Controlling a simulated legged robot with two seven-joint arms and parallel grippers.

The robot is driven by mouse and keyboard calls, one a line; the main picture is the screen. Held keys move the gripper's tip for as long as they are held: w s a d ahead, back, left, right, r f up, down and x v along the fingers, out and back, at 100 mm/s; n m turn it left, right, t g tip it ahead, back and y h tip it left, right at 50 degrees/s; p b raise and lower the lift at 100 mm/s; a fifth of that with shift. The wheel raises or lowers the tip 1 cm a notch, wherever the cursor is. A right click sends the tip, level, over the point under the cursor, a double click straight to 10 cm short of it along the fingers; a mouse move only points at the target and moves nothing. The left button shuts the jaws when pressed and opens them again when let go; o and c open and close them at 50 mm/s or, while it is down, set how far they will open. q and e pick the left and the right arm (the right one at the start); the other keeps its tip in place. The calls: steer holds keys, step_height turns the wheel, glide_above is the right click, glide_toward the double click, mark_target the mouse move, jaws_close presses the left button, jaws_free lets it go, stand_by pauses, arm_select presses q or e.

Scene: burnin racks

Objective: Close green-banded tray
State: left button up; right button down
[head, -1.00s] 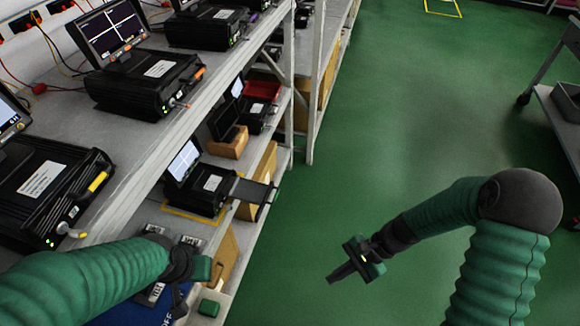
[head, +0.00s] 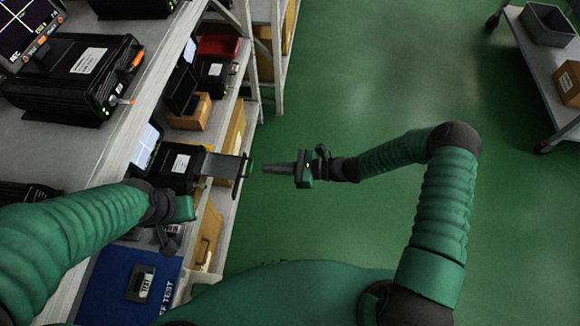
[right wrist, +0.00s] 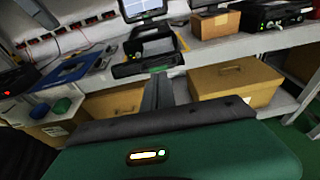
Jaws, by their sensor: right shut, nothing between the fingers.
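A dark tray (head: 222,166) sticks out to the right from a black device (head: 178,164) on the lower shelf. A little green shows at its front plate (head: 248,167). My right gripper (head: 266,168) is shut and empty, pointing left at the front plate with a small gap seen from above. In the right wrist view, my fingers (right wrist: 158,92) point at the dark tray front (right wrist: 145,67); contact cannot be told there. My left gripper (head: 172,228) is over the shelf edge at the lower left; its jaws cannot be read.
A blue mat (head: 105,290) lies below my left arm. A tan box (head: 190,112) and a red bin (head: 218,47) stand farther along the shelf. A cart (head: 535,75) with a grey bin stands at the upper right. The green floor between is clear.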

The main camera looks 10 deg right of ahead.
mark_target(205, 161)
steer(key=x, duration=0.3)
steer(key=shift+a, duration=0.25)
steer(key=r+x, duration=0.1)
steer(key=x, duration=0.3)
steer(key=b+x, duration=0.1)
steer(key=x, duration=0.4)
steer(key=r+b+x, duration=0.1)
steer(key=x, duration=0.3)
steer(key=shift+w+a+r, duration=0.2)
steer(key=shift+w+a, duration=0.15)
steer(key=shift+a, duration=0.25)
steer(key=shift+w+a+r, duration=0.1)
steer(key=shift+a, duration=0.15)
steer(key=shift+r, duration=0.15)
